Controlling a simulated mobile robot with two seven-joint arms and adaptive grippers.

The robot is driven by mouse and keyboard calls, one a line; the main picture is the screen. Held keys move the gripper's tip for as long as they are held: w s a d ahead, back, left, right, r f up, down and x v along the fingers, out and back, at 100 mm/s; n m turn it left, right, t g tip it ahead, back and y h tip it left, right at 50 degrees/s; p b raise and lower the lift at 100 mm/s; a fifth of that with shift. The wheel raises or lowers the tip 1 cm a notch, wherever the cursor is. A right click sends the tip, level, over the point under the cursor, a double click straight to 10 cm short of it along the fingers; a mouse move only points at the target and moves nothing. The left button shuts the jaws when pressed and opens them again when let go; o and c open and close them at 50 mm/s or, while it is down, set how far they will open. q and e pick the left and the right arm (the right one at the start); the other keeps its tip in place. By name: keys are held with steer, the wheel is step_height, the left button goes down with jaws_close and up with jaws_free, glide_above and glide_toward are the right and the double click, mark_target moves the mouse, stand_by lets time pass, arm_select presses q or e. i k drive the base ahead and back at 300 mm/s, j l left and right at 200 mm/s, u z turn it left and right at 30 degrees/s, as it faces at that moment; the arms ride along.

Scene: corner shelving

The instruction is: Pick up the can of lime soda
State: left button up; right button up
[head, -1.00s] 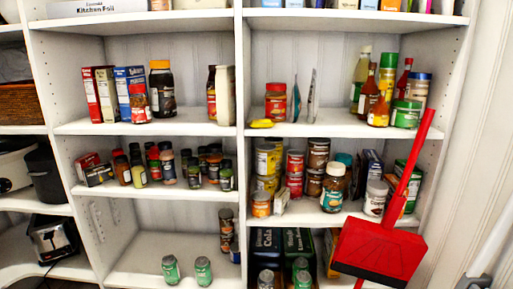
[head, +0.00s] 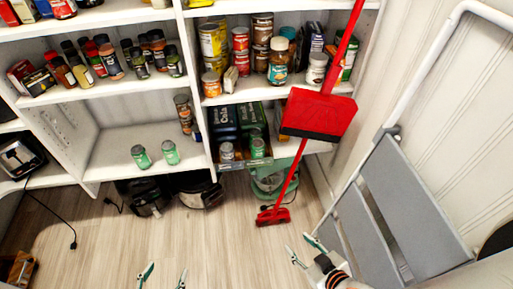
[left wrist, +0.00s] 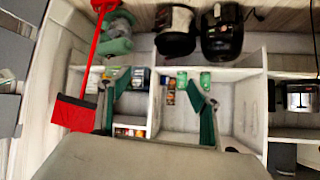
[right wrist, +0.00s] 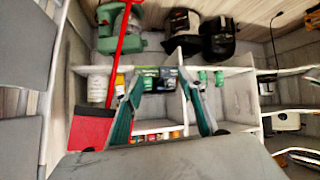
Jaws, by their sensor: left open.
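Two green cans, a left one (head: 140,156) and a right one (head: 170,152), stand upright and apart on the lower middle shelf. They look alike, and their labels are too small to read. A green-labelled can (head: 258,148) and a pale can (head: 226,151) stand in the compartment to the right. My left gripper (head: 163,277) is open and empty in front of the shelving, at the bottom of the head view. In the left wrist view the two green cans (left wrist: 181,78) show beyond its fingers. My right gripper (head: 304,250) is open and empty, further right, near the folded ladder.
A red broom and dustpan (head: 318,114) lean against the right compartments. A grey folding ladder (head: 400,205) stands at the right. Dark appliances (head: 196,188) sit on the floor under the shelf. The shelf (head: 120,180) around the green cans is mostly clear, with spice jars (head: 184,113) at its right.

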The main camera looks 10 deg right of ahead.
mark_target(258, 145)
steer(key=i+j+z, duration=0.3)
steer(key=i+j, duration=0.15)
steer(key=i+z, duration=0.1)
steer(key=z, duration=1.35)
